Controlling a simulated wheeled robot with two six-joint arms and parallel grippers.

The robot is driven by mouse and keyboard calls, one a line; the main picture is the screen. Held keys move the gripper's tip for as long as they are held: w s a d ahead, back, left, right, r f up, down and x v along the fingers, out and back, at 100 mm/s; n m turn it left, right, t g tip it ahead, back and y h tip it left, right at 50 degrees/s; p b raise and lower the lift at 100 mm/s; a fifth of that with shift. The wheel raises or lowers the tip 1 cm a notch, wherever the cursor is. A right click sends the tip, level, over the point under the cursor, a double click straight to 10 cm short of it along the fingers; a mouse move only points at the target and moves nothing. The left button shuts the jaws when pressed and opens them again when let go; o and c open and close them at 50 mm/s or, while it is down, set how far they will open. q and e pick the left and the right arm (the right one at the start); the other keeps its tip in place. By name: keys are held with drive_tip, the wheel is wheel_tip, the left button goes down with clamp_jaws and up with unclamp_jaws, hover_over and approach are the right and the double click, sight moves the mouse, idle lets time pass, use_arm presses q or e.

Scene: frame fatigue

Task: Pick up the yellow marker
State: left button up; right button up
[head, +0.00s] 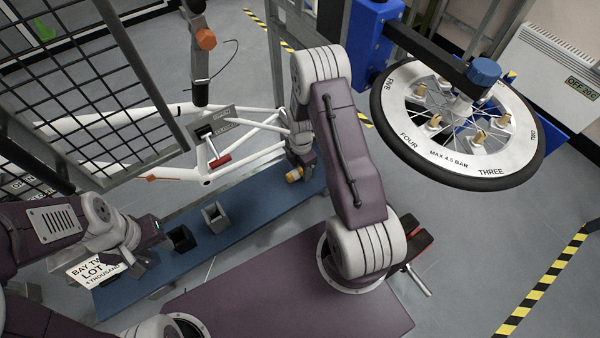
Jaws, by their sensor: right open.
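The yellow marker (293,176) shows as a short yellow-orange cylinder at the far right part of the blue bench, partly hidden by my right gripper. My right gripper (303,173) points down at the marker, with its jaws open. The fingers are small and partly hidden by the wrist, so I cannot tell whether they touch the marker or stand around it. My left gripper (140,257) is at the left, over the near left part of the bench, beside a white sign. Its finger gap is not clear, and I see nothing held in it.
The blue bench (245,216) bears a black holder (181,239) and a grey holder (215,217). A white bicycle frame (205,174) is clamped behind it. A wheel (458,125) lettered with numbers hangs at right. A wire mesh panel (75,85) stands left.

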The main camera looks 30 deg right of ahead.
sight(301, 170)
drive_tip(key=shift+f, duration=0.3)
drive_tip(key=shift+r, duration=0.1)
clamp_jaws()
drive_tip(key=r, duration=0.2)
drive_tip(key=r+p, duration=0.1)
drive_tip(key=r, duration=0.1)
drive_tip(key=shift+s+r, duration=0.2)
drive_tip(key=shift+r, duration=0.15)
drive_tip(key=s+r+p, duration=0.1)
drive_tip(key=s+r, duration=0.5)
drive_tip(key=s, duration=0.5)
drive_tip(key=shift+s+r, duration=0.15)
drive_tip(key=shift+s, duration=0.05)
drive_tip(key=c, duration=0.7)
unclamp_jaws()
drive_tip(key=shift+c, duration=0.2)
clamp_jaws()
